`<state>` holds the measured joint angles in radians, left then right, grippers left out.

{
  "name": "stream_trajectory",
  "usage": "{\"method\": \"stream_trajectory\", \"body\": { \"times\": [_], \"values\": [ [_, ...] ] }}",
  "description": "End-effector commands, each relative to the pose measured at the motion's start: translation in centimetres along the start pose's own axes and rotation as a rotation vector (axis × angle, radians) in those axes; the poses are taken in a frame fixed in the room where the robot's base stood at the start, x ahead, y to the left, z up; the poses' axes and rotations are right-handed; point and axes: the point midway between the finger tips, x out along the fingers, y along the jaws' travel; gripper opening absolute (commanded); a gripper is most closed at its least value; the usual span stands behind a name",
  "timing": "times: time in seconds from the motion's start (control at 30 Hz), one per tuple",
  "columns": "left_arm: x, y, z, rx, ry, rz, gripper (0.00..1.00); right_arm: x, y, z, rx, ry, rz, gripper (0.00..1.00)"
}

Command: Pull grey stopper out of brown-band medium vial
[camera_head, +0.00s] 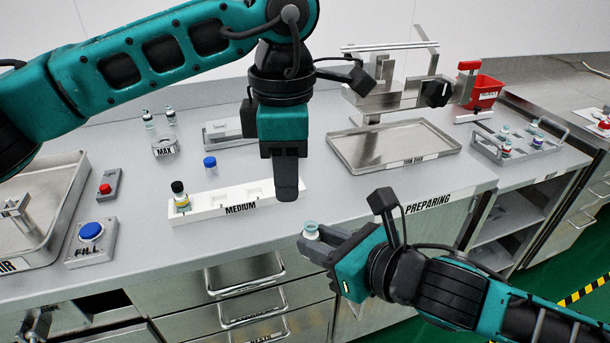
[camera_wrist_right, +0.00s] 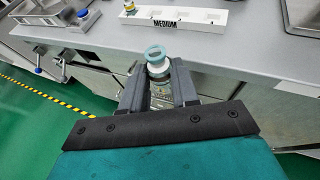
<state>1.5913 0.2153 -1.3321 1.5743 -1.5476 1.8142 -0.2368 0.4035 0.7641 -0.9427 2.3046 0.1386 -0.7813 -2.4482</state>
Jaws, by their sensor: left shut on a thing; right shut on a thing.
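My right gripper (camera_head: 318,243) is shut on a clear vial (camera_head: 311,230) in front of the counter edge. In the right wrist view, that vial (camera_wrist_right: 157,62) stands between the fingers with a pale teal ring at its top. Its band colour cannot be told, as the fingers hide much of its body. My left gripper (camera_head: 285,190) is higher, over the right end of the white MEDIUM rack (camera_head: 238,199), apart from the vial. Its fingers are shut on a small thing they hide. I cannot make out a grey stopper.
A black-capped vial with a yellow band (camera_head: 181,198) stands in the rack's left end. A blue cap or vial top (camera_head: 210,162) is behind the rack. FILL button (camera_head: 91,232), metal tray (camera_head: 395,146) and rack of vials (camera_head: 517,142) are on the counter.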

Motion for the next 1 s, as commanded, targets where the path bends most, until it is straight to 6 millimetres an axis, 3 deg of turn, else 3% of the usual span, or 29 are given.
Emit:
{"method": "stream_trajectory", "body": {
  "times": [0.8,1.0],
  "values": [
    [-2.0,-0.2,-8.0,-0.002,-0.001,0.002,0.0,0.4,0.0,-0.9,0.0,0.0,0.0,0.0],
    [-2.2,-0.3,-8.9,0.001,0.0,0.001,0.0,0.4,0.0,-1.0,0.0,0.0,0.0,0.0]
  ]
}}
